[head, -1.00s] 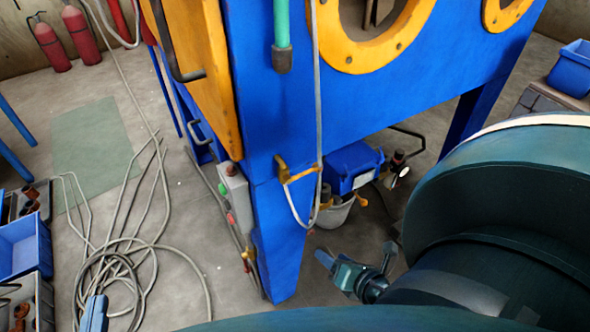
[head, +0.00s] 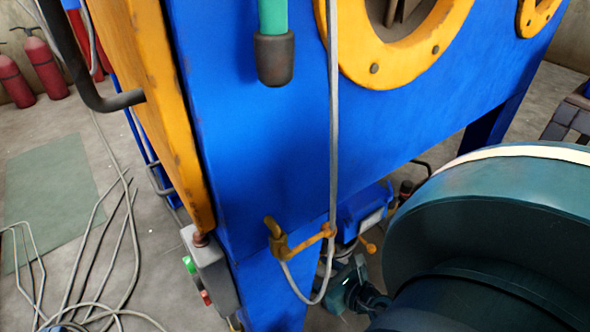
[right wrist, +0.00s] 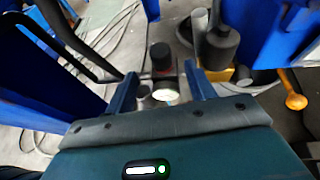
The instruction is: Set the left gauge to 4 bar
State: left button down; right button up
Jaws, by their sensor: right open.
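In the right wrist view, a small regulator has a black knob (right wrist: 160,56) with a red band. A pale round gauge (right wrist: 165,93) sits just below it; its needle and numbers are too small and blurred to read. My right gripper (right wrist: 163,90) is open, with one blue finger on each side of the gauge in that picture; no contact is visible. My right gripper (head: 345,284) is partly behind a hose loop there. A blue tip at the bottom left may be my left gripper.
A yellow ball-ended lever (right wrist: 293,100) is right of my right gripper. Loose cables (head: 110,240) lie on the left floor.

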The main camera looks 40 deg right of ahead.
jog(key=b+x, duration=0.1)
jog(key=x, duration=0.6)
jog(key=shift+w+f, duration=0.2)
jog(key=shift+w, duration=0.15)
jog(key=shift+w+f, duration=0.15)
jog(key=shift+w, duration=0.3)
pick_arm(q)
jog(key=shift+w+r+h, duration=0.25)
jog(key=shift+r+h, duration=0.05)
jog(key=shift+r, duration=0.15)
pick_arm(e)
jog(key=shift+c, duration=0.5)
